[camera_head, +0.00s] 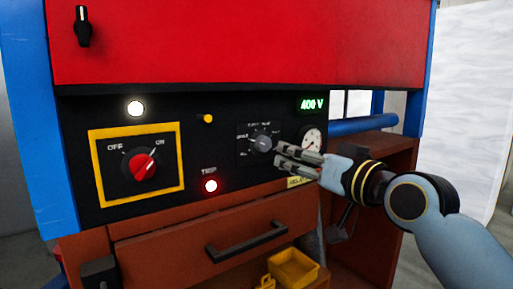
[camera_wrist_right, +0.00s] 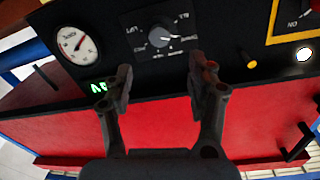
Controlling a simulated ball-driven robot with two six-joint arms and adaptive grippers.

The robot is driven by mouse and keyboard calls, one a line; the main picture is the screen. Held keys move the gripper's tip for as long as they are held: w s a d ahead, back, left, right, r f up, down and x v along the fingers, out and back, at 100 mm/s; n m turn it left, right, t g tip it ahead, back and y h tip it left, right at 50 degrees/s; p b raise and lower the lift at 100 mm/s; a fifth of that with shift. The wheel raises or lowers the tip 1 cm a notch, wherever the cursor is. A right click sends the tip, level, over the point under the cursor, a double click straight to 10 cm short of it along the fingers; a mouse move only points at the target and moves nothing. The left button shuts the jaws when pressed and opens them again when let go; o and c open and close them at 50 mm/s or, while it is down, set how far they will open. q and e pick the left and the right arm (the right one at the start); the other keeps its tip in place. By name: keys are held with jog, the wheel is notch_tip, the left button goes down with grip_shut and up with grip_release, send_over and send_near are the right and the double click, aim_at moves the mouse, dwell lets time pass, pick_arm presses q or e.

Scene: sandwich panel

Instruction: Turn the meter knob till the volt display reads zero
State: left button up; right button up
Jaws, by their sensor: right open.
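The meter knob (camera_head: 262,144) is a small dark dial with printed marks around it, on the black panel. It also shows in the right wrist view (camera_wrist_right: 165,38), beyond my fingertips. The volt display (camera_head: 311,104) glows green and reads 400 V. It is partly hidden behind a finger in the right wrist view (camera_wrist_right: 97,88). My right gripper (camera_head: 279,154) is open and empty, its fingers pointing at the panel just right of and below the knob. In the wrist view the gripper (camera_wrist_right: 162,67) has a wide gap; I see no contact with the knob. My left gripper is not in view.
A round white gauge (camera_head: 311,140) is right of the knob, partly behind my right gripper. A red OFF/ON switch (camera_head: 143,165) in a yellow frame is at left. A drawer handle (camera_head: 246,241) sticks out lower down.

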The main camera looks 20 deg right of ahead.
aim_at(266, 144)
jog(key=x, duration=1)
jog(key=shift+w+p, duration=0.3)
jog(key=shift+p, duration=0.05)
jog(key=shift+c, duration=0.2)
jog(key=c, duration=1.1)
